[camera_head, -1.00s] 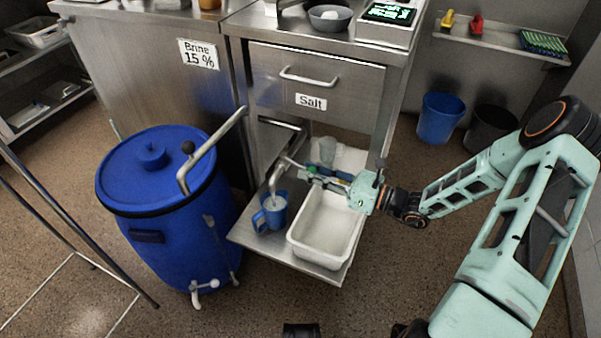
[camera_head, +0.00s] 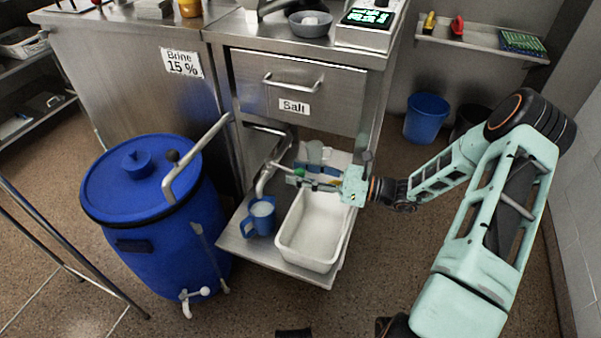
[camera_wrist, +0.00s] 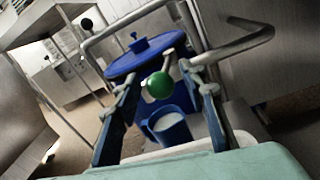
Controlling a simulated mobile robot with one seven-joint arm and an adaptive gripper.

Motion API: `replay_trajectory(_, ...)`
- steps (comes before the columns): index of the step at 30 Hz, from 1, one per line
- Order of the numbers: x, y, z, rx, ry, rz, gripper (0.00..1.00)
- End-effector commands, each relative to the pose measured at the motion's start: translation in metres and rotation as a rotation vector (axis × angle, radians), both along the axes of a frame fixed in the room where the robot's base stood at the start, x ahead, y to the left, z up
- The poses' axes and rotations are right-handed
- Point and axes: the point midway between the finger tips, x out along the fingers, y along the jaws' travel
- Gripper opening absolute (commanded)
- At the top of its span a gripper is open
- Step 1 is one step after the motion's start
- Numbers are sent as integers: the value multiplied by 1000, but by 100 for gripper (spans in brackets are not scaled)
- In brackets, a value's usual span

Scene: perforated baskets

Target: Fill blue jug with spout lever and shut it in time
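The blue jug (camera_head: 258,222) stands upright on the low steel shelf, left of the white tub. Pale liquid shows inside it, near the top; the wrist view shows the jug (camera_wrist: 166,132) too. The metal spout (camera_head: 264,178) curves down just above the jug; I cannot tell whether liquid is running. The spout lever has a green ball knob (camera_wrist: 159,85). My gripper (camera_wrist: 160,95) is open, its two fingers apart on either side of the knob, with gaps visible. In the head view my gripper (camera_head: 305,181) reaches in from the right above the tub.
The white tub (camera_head: 312,232) stands right of the jug. A large blue barrel (camera_head: 160,235) with a bent metal handle stands left. The steel cabinet with the Salt drawer (camera_head: 300,82) overhangs behind. A blue bucket (camera_head: 426,118) is on the floor at the right.

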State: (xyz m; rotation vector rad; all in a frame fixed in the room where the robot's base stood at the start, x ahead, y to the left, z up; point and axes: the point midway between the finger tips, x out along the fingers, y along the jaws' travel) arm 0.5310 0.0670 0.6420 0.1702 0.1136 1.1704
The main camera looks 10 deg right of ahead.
Motion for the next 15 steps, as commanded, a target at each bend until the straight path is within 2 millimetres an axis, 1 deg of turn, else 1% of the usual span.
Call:
replay_trajectory(4, -1, -2, 0, 0, 0, -1, 39)
replay_trajectory(7, -4, -12, 0, 0, -1, -3, 39)
replay_trajectory(11, -13, -34, 0, -1, -1, -5, 39)
replay_trajectory(15, -25, -62, 0, -2, 0, -4, 39)
